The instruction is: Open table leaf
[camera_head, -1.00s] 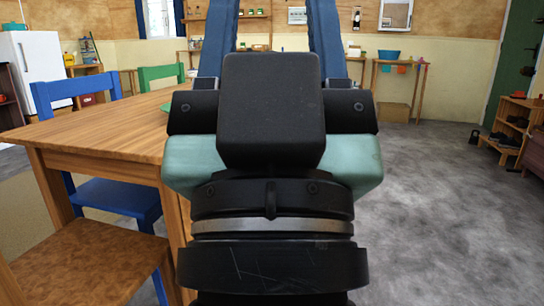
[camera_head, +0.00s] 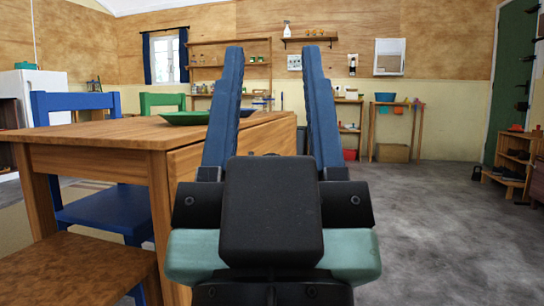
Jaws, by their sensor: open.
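The wooden table (camera_head: 95,133) stands at the left with its top level. Its leaf (camera_head: 185,166) appears to hang down along the right side, partly hidden behind my gripper. My gripper (camera_head: 277,50) is in the middle of the view, its two long blue fingers wide apart with nothing between them. The left finger overlaps the table's right edge in the picture. I cannot tell whether it touches the leaf.
A green plate (camera_head: 186,118) is on the tabletop. A blue chair (camera_head: 100,205) and a green chair (camera_head: 161,101) stand at the table, and a brown seat (camera_head: 75,268) is at lower left. Grey floor (camera_head: 430,215) is open at the right.

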